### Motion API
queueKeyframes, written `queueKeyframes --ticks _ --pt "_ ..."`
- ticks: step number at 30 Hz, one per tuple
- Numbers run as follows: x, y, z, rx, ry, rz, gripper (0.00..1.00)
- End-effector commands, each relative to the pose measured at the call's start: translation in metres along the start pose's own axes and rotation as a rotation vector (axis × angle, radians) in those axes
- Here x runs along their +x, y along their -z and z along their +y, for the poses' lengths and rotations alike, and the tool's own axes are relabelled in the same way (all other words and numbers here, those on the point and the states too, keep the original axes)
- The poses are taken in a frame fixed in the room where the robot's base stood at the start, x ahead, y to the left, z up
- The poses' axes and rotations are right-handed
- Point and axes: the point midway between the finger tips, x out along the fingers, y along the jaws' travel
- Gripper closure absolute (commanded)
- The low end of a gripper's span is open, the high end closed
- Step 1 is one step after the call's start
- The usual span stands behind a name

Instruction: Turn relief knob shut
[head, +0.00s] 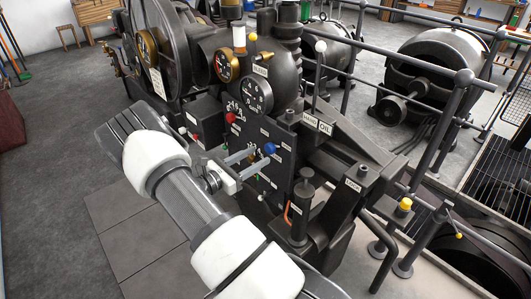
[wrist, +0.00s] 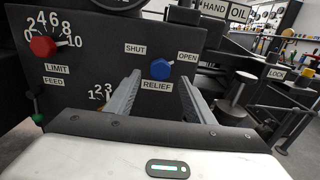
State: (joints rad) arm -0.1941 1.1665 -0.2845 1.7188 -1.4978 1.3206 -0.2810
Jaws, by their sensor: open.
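The relief knob (wrist: 160,69) is blue and sits on a dark panel above the RELIEF label (wrist: 157,86). A SHUT label (wrist: 135,49) is at its upper left and an OPEN label (wrist: 187,57) at its right. Its small pale pointer is on the right side, toward OPEN. In the head view the blue knob (head: 270,148) is at the fingertips. My gripper (wrist: 160,80) is open, one finger on each side below the knob in the wrist view. It also shows in the head view (head: 261,154). I cannot tell whether the fingers touch the knob.
A red knob (wrist: 42,47) marked LIMIT FEED is left on the same panel. A green-ended lever (wrist: 37,117) is below it. A black post (head: 299,212) and a LOCK-labelled lever (head: 358,180) stand to the right. Railings (head: 440,130) run behind; grey floor is free at left.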

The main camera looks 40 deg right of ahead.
Motion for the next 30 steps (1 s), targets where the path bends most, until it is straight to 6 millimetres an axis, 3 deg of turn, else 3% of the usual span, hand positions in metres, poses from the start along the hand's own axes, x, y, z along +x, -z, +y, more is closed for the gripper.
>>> queueKeyframes --ticks 3,9,20,27,30 --pt "0.023 0.001 -0.001 0.001 0.003 0.000 0.51" --pt "0.046 0.000 0.000 0.001 0.000 0.000 0.51" --pt "0.051 0.000 0.000 0.000 0.000 0.000 0.51" --pt "0.051 0.000 0.000 0.000 -0.001 0.001 0.88" --pt "0.051 0.000 0.000 0.000 -0.001 0.001 0.92"
